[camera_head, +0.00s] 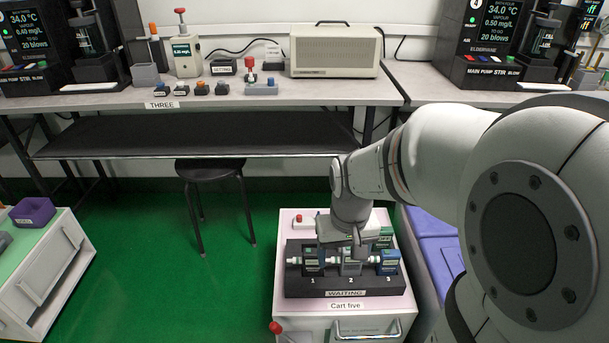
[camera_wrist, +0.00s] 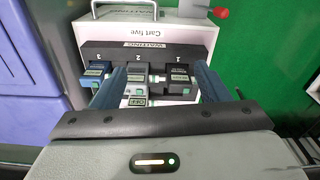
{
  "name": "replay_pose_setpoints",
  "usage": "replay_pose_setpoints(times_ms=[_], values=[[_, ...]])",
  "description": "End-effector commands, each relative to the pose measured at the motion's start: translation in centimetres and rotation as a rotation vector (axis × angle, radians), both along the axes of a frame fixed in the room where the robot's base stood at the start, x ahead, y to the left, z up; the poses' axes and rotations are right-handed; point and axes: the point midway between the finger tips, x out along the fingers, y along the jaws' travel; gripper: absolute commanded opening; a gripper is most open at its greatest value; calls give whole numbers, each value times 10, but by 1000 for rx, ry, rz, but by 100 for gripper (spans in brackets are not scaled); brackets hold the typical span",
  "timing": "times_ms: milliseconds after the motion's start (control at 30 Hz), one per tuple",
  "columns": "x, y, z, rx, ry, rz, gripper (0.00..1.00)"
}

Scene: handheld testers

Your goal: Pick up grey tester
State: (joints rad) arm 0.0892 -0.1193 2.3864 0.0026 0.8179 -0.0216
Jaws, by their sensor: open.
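The grey tester (camera_head: 351,266) stands in slot 2 of the black rack (camera_head: 345,284) marked WAITING on Cart five. It also shows in the wrist view (camera_wrist: 136,92), between a black tester (camera_wrist: 180,76) in slot 1 and a blue tester (camera_wrist: 97,70) in slot 3. My gripper (camera_head: 345,237) is right above the grey tester and hides its top in the head view. In the wrist view, its two blue-grey fingers (camera_wrist: 157,75) are spread apart and hold nothing. The grey tester appears between them, left of centre. I cannot tell how far below the fingertips it is.
Cart five (camera_head: 340,325) also carries a red-knobbed item (camera_head: 303,222) and a green-faced device (camera_head: 385,237) behind the rack. Purple-blue bins (camera_head: 437,245) stand close on the right. A stool (camera_head: 210,170) and open green floor lie to the left. A bench (camera_head: 320,95) runs behind.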

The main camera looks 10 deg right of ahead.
Motion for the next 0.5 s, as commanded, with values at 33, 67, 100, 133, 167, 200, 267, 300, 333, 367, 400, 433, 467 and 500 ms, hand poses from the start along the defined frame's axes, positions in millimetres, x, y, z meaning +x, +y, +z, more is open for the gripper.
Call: replay_pose_setpoints(times_ms=[33, 67, 100, 133, 167, 200, 267, 300, 333, 367, 400, 433, 467, 500], values=[[17, -9, 2, 1, 16, -20, 72], [27, -14, -1, 1, 21, -30, 75], [39, -21, -5, 2, 27, -44, 78], [48, -26, -9, 2, 30, -53, 78], [57, -32, -13, 3, 33, -63, 78], [67, -39, -19, 4, 38, -75, 78], [80, -49, -28, 4, 45, -91, 78], [88, -55, -34, 5, 46, -100, 78], [92, -59, -39, 6, 50, -106, 78], [97, -63, -43, 6, 52, -112, 78], [102, -67, -48, 6, 53, -119, 78], [104, -70, -51, 7, 55, -123, 78], [107, -72, -54, 7, 56, -126, 78], [110, -75, -57, 7, 56, -130, 78]])
